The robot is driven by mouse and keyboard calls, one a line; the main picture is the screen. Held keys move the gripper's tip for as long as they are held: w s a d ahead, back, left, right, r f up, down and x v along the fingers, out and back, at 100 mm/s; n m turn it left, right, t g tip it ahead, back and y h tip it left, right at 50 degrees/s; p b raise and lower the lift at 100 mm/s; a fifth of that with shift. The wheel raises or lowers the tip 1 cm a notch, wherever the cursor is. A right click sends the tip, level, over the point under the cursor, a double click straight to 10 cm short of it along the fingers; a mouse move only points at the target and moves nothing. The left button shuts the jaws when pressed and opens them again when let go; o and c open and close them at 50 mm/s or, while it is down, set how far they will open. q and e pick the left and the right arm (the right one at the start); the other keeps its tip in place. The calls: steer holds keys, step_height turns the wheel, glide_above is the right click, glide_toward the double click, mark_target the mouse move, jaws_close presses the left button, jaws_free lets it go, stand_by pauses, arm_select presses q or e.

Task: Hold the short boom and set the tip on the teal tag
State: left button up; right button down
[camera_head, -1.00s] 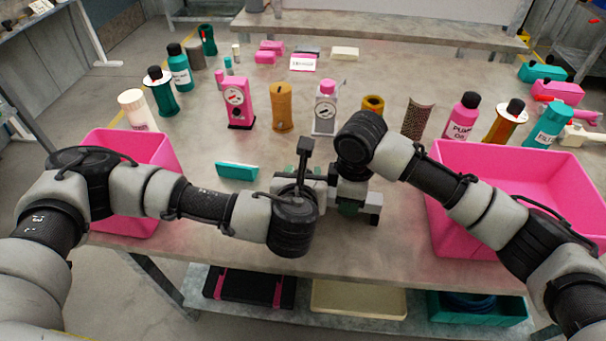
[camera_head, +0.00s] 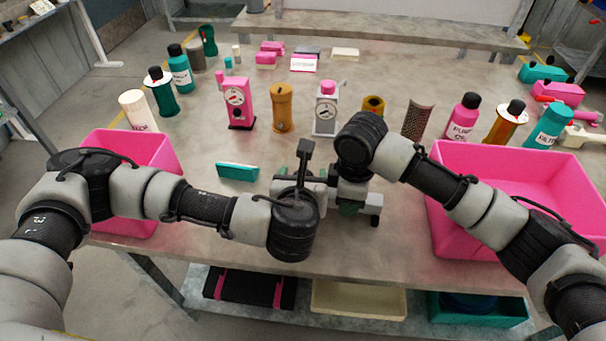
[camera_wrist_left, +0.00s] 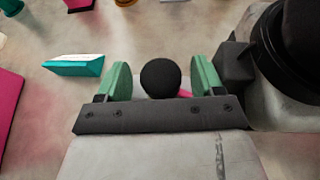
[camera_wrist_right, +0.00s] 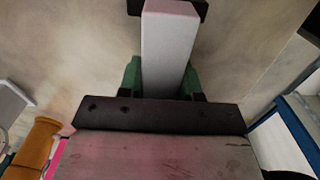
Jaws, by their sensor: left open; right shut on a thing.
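The boom (camera_wrist_right: 168,50) is a pale grey bar with a dark end piece. My right gripper (camera_wrist_right: 161,80) is shut on it, green pads on both sides. In the head view the right gripper (camera_head: 349,208) is low over the front middle of the table, partly hidden by its wrist. My left gripper (camera_wrist_left: 161,82) is open, a black round knob (camera_wrist_left: 160,77) showing between its green pads; contact cannot be told. The teal tag (camera_head: 237,171), a small wedge with a pale edge, lies left of both grippers. It also shows in the left wrist view (camera_wrist_left: 75,66).
Pink bins (camera_head: 470,235) (camera_head: 125,222) stand at both front sides. A pink pump (camera_head: 239,105), an orange cylinder (camera_head: 282,108) and a grey pump (camera_head: 326,110) stand behind the grippers, with several bottles to either side. The table around the teal tag is clear.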

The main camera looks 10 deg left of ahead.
arm_select(q)
steer(key=v, duration=0.7)
steer(key=shift+s+r, duration=0.1)
